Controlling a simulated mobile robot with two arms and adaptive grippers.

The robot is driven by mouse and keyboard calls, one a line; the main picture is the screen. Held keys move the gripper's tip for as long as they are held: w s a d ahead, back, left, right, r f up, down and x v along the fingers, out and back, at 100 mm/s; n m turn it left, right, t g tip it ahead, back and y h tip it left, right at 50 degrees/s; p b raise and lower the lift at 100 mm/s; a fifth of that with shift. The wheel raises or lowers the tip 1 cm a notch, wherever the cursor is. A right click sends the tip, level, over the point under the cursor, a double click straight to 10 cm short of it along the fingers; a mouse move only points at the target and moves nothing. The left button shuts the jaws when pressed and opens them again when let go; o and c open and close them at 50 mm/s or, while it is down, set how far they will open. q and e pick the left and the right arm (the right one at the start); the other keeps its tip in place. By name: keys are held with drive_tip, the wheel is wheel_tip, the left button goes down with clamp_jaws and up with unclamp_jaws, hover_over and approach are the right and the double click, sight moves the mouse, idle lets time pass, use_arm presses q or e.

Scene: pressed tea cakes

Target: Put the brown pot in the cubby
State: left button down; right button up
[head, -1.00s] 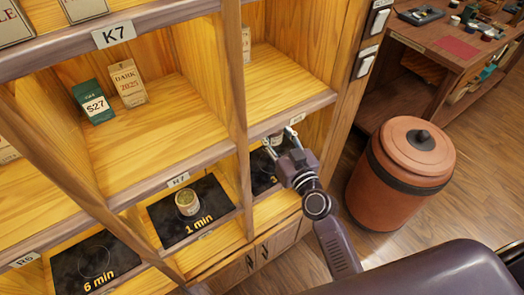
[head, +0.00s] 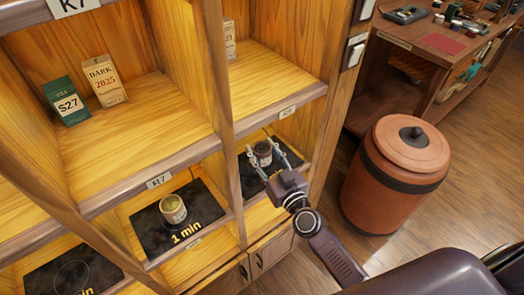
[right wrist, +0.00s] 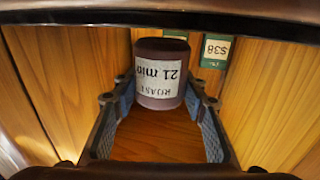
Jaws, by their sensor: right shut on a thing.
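The brown pot (head: 262,153) is a small dark cylinder. In the right wrist view the pot (right wrist: 161,72) stands between the two fingers, its pale label reading "ROAST 21 min" upside down. My right gripper (head: 264,151) is shut on it at the opening of the lower right cubby (head: 291,135). A black mat (head: 248,184) lies on that cubby's floor; I cannot tell whether the pot touches it. My left gripper is not in view.
The cubby to the left holds a pale tin (head: 173,209) on a "1 min" mat (head: 150,228). Wooden dividers and the shelf edge (head: 262,127) bound the right cubby. A brown lidded bin (head: 392,185) stands on the floor at right.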

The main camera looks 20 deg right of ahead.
drive_tip(key=shift+f+b, duration=0.45)
drive_tip(key=shift+f, duration=0.15)
drive_tip(key=o, duration=1.3)
drive_tip(key=shift+r, duration=0.1)
drive_tip(key=shift+r+p, duration=0.2)
drive_tip(key=shift+p, duration=0.1)
drive_tip(key=shift+r+p, duration=0.4)
drive_tip(key=shift+r, duration=0.15)
drive_tip(key=shift+s+d+f+b, duration=0.1)
drive_tip(key=shift+s+d+b, duration=0.2)
drive_tip(key=shift+s, duration=1.7)
drive_tip(key=shift+s+d+f+b, duration=0.1)
drive_tip(key=shift+s+d+b, duration=0.25)
drive_tip(key=shift+s, duration=1.6)
drive_tip(key=shift+s+d+b, duration=0.25)
drive_tip(key=shift+s+d, duration=0.05)
drive_tip(key=shift+s, duration=1.7)
